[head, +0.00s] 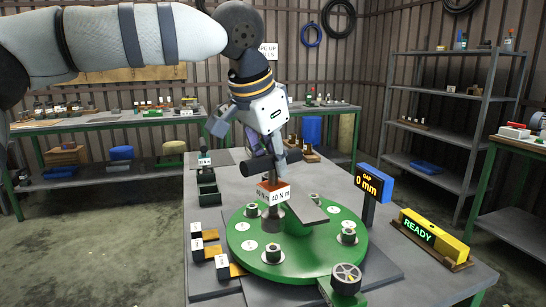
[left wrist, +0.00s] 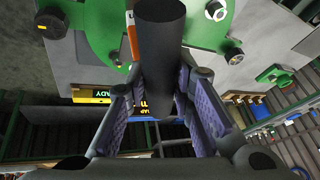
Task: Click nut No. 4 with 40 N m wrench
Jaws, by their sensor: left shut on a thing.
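The 40 N m wrench (head: 273,191) has an orange-and-white label block, a dark handle and a dark socket pointing down. My left gripper (head: 268,152) is shut on its handle; in the left wrist view the black handle (left wrist: 162,40) runs between the purple-padded fingers (left wrist: 163,105). The socket is over the green round plate (head: 290,272), near its middle-left; I cannot tell whether it touches a nut. Several nuts stand on the plate, including a front one (head: 273,253) and a right one (head: 348,236). Number marks are too small to read, so nut No. 4 is uncertain. My right gripper is not in view.
A blue display (head: 373,186) reads GAP 0 mm. A yellow box (head: 434,235) reads READY. A handwheel (head: 346,278) stands at the front. Grey shelves (head: 450,120) stand at right.

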